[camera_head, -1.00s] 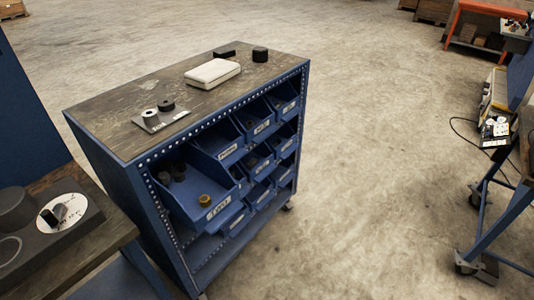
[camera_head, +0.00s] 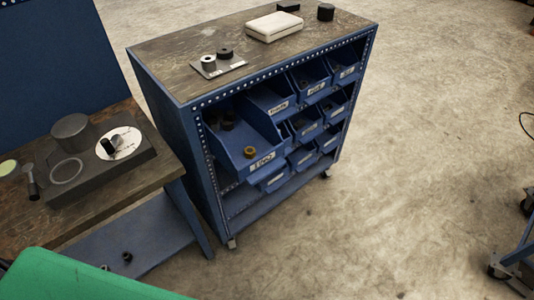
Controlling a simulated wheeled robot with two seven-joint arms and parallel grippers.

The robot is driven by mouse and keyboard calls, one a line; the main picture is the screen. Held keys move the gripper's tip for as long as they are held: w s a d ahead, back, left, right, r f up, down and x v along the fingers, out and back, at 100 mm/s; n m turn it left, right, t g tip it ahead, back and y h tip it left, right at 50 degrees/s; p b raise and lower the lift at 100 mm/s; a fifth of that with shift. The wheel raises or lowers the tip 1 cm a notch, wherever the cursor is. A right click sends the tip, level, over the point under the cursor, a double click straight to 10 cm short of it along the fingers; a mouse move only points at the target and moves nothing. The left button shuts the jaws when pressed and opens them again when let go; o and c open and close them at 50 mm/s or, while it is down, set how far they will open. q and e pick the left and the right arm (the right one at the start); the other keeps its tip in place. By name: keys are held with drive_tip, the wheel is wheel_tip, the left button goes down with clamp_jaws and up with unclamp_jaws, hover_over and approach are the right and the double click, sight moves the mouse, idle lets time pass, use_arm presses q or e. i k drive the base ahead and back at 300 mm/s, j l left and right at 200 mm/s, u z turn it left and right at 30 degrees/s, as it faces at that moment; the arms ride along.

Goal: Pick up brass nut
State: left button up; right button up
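The brass nut (camera_head: 249,152) is a small gold-brown ring. It lies near the front lip of a blue bin (camera_head: 270,164) that sticks out of the upper left of the blue cabinet. Several dark round parts (camera_head: 227,120) lie further back in the same bin. Neither of my grippers is in view, and nothing touches the nut.
The cabinet top (camera_head: 180,57) holds a white case (camera_head: 273,26), black blocks and a small plate with two round parts. A workbench (camera_head: 30,222) with a dark fixture stands at the left. A green surface (camera_head: 75,278) fills the lower left corner. Open floor (camera_head: 400,200) lies to the right.

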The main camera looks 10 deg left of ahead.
sight(249, 152)
drive_tip(key=i+l+u, duration=0.15)
drive_tip(key=i+l, duration=0.85)
drive_tip(key=l, duration=0.1)
